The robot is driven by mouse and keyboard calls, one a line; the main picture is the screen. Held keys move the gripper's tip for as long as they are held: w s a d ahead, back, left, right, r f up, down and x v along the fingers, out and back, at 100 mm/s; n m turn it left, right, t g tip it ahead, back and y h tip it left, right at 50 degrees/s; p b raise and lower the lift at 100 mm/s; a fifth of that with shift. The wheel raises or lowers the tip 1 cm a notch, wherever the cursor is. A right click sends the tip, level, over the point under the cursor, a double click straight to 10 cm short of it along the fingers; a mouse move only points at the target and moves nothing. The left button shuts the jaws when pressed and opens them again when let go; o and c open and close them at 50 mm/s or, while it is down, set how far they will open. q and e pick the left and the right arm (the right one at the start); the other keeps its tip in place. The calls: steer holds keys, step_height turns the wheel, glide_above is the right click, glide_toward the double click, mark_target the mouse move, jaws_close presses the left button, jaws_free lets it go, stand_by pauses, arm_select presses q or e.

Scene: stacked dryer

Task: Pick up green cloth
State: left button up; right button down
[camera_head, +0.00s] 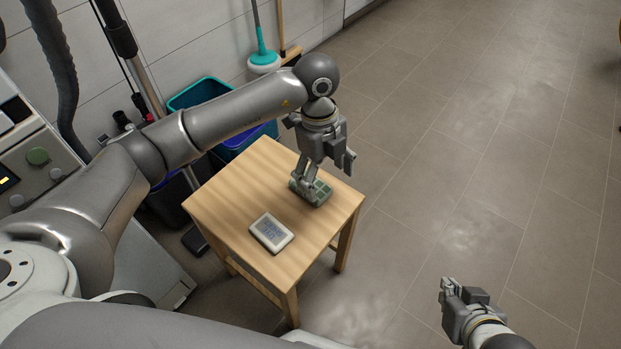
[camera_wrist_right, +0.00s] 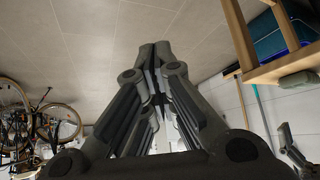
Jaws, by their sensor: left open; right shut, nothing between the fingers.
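The green cloth (camera_head: 320,192), folded and showing a grid pattern, lies on the small wooden table (camera_head: 228,193) near its right corner. It seems to show as a grey-green shape (camera_wrist_right: 298,80) by the table edge in the right wrist view. My left gripper (camera_head: 326,172) points down at the cloth with its fingers apart. One finger is at the cloth's left side; whether it touches cannot be told. My right gripper (camera_head: 449,286) is away from the table at the lower right; its fingertips (camera_wrist_right: 155,50) are together and empty in the right wrist view.
A white device with a grey screen (camera_head: 271,232) lies on the table, in front of the cloth. Blue and teal bins (camera_head: 200,93) and a mop (camera_head: 263,55) stand behind the table. Machines line the left. Bicycles (camera_wrist_right: 40,125) show in the right wrist view.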

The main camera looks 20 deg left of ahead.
arm_select(q)
steer(key=w+a+r+n+t+y, duration=0.1)
steer(key=w+a+n, duration=0.1)
steer(key=w+a, duration=0.15)
steer(key=b, duration=0.1)
glide_above(323, 191)
steer(key=a, duration=0.3)
steer(key=f, duration=0.4)
steer(key=shift+w+d+f, duration=0.1)
steer(key=shift+w+f, duration=0.25)
steer(key=f, duration=0.1)
steer(key=f+b, duration=0.1)
steer(key=f, duration=0.1)
steer(key=f+b, duration=0.1)
steer(key=f, duration=0.1)
steer(key=shift+s+d+f, duration=0.1)
steer(key=shift+s+d, duration=0.1)
steer(key=shift+d, duration=0.2)
steer(key=shift+f, duration=0.15)
arm_select(e)
steer(key=w+a+r+t+y, duration=0.1)
steer(key=w+a+r+t, duration=0.2)
steer(key=w+r+t, duration=0.3)
step_height(323, 191, up, 3)
steer(key=shift+w+a+f+t+y, duration=0.1)
steer(key=shift+w+a+t+y, duration=0.25)
steer(key=shift+w, duration=0.85)
steer(key=shift+d, duration=0.1)
